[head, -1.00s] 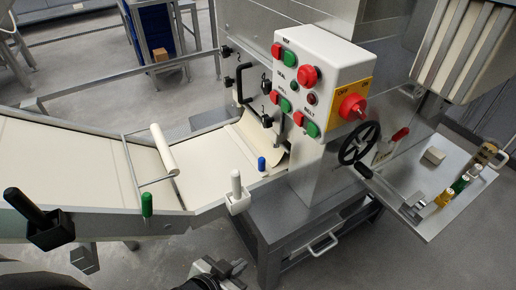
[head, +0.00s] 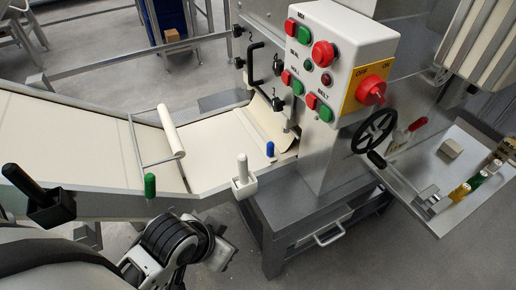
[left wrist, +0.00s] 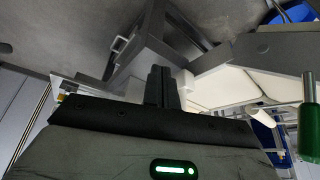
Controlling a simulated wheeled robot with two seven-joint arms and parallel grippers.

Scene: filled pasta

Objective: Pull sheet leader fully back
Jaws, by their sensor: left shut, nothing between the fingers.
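The cream sheet leader (head: 266,122) lies at the machine's outlet, its edge curled up against the housing, at the end of the cream belt (head: 215,145). A blue peg (head: 270,149) stands at its near side. My left gripper, seen in the left wrist view (left wrist: 160,78), has its dark fingers together and empty. In the head view my left arm reaches in at the bottom, below and in front of the conveyor's near rail, apart from the sheet. The fingertips are hard to make out there. My right gripper is not in view.
A white-handled lever (head: 242,172), a green-handled peg (head: 150,186) and a black-handled lever (head: 38,200) stand along the near rail. A cream roller (head: 171,127) spans the belt. The control box (head: 340,62) and black handwheel (head: 375,130) are at right.

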